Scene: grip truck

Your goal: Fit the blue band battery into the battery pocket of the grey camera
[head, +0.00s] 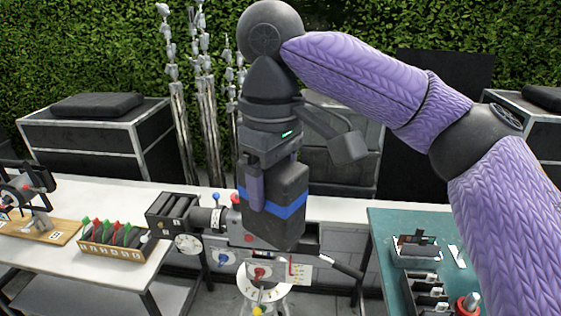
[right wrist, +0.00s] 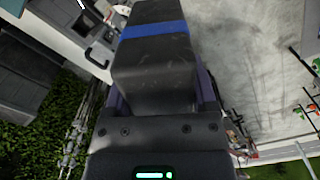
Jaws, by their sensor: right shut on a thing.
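The blue band battery (head: 287,190), a dark block with a blue stripe, hangs upright in my right gripper (head: 270,185). One purple finger lies along its near side in the head view. In the right wrist view the battery (right wrist: 155,70) sits between both purple fingers of my right gripper (right wrist: 163,88). The grey camera (head: 228,222) stands behind the battery on a tripod, with its lens and matte box pointing left. The battery covers much of the camera's body, and I cannot make out the battery pocket clearly. My left gripper is not in view.
A white table (head: 125,190) on the left carries a wooden tray (head: 90,247) of red and green topped pieces and a board (head: 58,238). A teal table (head: 385,224) on the right holds a tray and dark blocks. Black cases and light stands are behind. A handle (head: 335,263) sticks out below right of the camera.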

